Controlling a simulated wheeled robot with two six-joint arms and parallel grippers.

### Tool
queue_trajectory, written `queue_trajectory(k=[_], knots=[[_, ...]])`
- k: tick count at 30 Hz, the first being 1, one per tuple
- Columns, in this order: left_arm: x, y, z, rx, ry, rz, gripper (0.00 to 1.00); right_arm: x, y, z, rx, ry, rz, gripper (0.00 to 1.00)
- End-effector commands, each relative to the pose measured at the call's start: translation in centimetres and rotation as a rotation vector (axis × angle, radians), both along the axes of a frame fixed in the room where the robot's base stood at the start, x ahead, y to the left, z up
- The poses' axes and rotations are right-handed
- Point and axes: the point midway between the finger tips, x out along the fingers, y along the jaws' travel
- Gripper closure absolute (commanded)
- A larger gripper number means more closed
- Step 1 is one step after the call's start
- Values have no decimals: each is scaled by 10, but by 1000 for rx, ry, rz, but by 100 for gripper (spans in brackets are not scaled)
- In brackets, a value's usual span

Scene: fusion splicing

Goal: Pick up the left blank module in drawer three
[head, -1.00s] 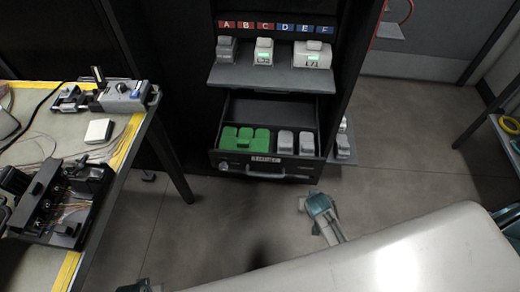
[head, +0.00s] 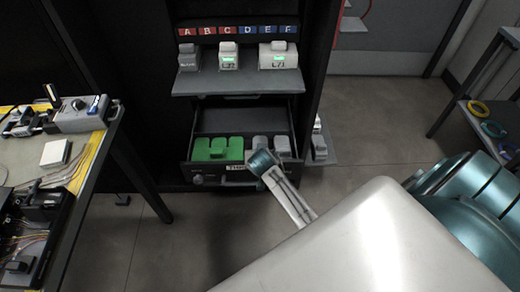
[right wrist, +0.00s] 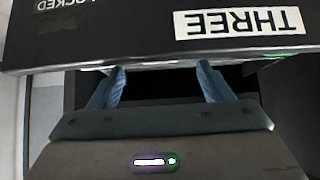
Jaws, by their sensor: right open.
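Drawer three (head: 204,183) stands open in the dark cabinet, with green modules (head: 217,149) on its left side. To their right are grey modules; the left grey one (head: 257,142) is partly covered by my right gripper, and another (head: 282,147) stands to its right. My right gripper (head: 263,161) is at the drawer's front edge in the head view. In the right wrist view its two blue fingers are apart and empty (right wrist: 160,66), by the front panel labelled THREE (right wrist: 238,23), upside down. No module shows between them. My left gripper is out of view.
A shelf (head: 238,87) with grey, labelled modules juts out above the drawer. A workbench (head: 85,165) with splicing equipment is at left. A small side shelf (head: 319,152) with modules is right of the drawer. Open floor (head: 370,130) lies to the right.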

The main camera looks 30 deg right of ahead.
Motion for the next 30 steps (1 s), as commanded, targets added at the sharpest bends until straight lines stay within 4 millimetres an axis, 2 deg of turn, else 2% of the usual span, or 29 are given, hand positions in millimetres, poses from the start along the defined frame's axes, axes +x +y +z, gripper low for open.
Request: queue_trajectory(k=[5, 9, 12, 19, 28, 30], knots=[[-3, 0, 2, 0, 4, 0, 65, 16, -10, -18, -2, 2, 0, 27], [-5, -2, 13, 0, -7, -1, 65, 27, -17, -30, -1, 2, 0, 27], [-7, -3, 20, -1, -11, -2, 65, 30, -19, -34, -1, 0, 1, 27], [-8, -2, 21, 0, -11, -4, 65, 30, -19, -34, -1, 0, 1, 29], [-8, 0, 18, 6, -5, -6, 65, 30, -19, -34, 0, 1, 1, 88], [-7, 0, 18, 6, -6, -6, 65, 30, -19, -34, 0, 0, 1, 91]])
